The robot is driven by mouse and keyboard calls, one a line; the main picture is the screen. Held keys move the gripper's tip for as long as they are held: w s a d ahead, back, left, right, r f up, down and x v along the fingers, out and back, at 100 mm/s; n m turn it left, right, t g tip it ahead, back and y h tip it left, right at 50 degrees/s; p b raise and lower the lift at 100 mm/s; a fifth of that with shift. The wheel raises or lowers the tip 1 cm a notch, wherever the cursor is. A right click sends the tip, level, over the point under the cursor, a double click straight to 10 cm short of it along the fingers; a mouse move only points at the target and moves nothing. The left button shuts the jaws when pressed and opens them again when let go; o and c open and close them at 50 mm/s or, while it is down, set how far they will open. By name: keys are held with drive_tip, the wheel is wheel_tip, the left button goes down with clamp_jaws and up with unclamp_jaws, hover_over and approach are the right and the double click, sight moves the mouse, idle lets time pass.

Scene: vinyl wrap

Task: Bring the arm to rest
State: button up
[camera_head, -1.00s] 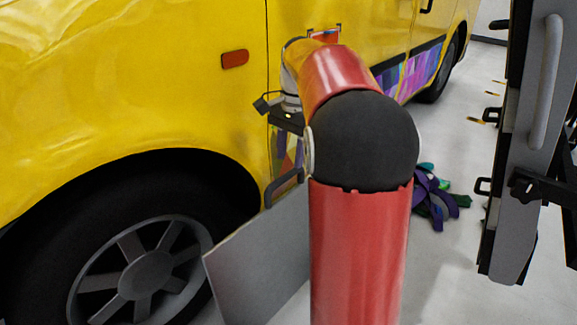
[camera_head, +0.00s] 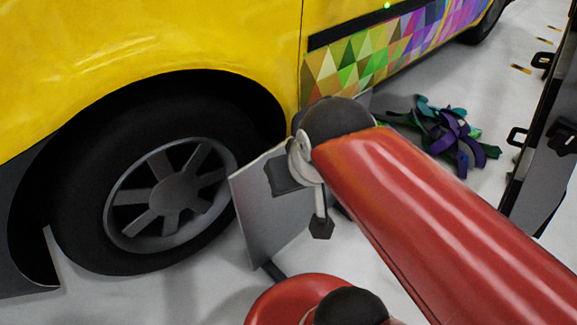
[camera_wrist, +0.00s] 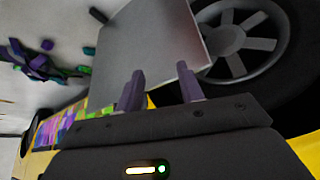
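My gripper (camera_wrist: 160,86) shows in the wrist view with its two purple-grey fingers apart and nothing between them. In the head view my red arm is folded. Dark parts at its wrist end hang in front of a grey panel (camera_head: 255,205), and the fingers cannot be made out there. The yellow van (camera_head: 150,60) fills the left and top of the head view. A colourful triangle-patterned wrap (camera_head: 350,68) lies along its lower side. The grey panel also shows in the wrist view (camera_wrist: 160,40), beyond the fingers.
The van's front wheel (camera_head: 165,195) is left of the panel. A pile of purple, teal and green strips (camera_head: 450,135) lies on the pale floor behind my arm. A dark-framed grey unit (camera_head: 540,150) stands at the right edge.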

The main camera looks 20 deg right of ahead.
drive_tip(key=shift+s+f, duration=0.2)
drive_tip(key=shift+f, duration=0.05)
wheel_tip(320, 180, up, 5)
drive_tip(key=p, duration=0.5)
